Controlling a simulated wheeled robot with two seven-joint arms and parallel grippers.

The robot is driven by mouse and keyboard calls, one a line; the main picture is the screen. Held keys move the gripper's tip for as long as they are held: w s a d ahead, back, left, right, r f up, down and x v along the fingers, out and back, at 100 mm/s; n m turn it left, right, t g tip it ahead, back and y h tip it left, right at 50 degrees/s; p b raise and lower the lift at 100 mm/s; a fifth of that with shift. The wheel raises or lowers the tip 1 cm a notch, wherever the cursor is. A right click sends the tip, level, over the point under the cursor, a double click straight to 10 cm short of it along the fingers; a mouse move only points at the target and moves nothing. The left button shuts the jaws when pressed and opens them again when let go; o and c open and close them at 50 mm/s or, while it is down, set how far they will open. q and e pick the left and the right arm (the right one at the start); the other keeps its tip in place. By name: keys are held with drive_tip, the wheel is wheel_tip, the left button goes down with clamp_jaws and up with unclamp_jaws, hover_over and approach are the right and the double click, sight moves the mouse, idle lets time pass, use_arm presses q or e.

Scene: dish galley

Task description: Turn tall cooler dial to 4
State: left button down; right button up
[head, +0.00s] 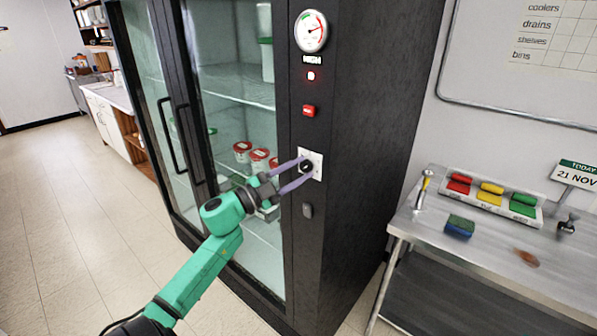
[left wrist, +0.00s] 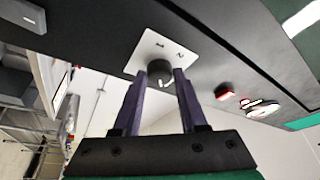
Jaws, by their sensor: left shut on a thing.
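The tall cooler (head: 350,150) is a black cabinet with glass doors. Its dial (head: 306,166) is a dark round knob on a white plate (head: 317,158) on the front frame. The dial also shows in the left wrist view (left wrist: 160,71), with a white mark on it; small numbers on the plate are hard to read and partly hidden. My left gripper (head: 304,171) has its purple fingers on either side of the knob, shut on it. The fingers also show in the left wrist view (left wrist: 158,80). My right gripper is not in view.
Above the dial are a round gauge (head: 311,31), a red lit display (head: 311,76) and a red switch (head: 309,111). A small grey fitting (head: 307,211) is below it. A steel table (head: 480,250) with a sponge (head: 460,226) stands right. Open floor lies left.

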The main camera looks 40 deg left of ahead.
use_arm(q)
drive_tip(key=shift+m+g+h, duration=0.3)
drive_tip(key=shift+m, duration=0.5)
drive_tip(key=shift+c, duration=2.2)
unclamp_jaws()
drive_tip(key=shift+s+a+f, duration=0.15)
drive_tip(key=shift+s, duration=0.1)
drive_tip(key=b+v, duration=0.4)
drive_tip(key=v, duration=1)
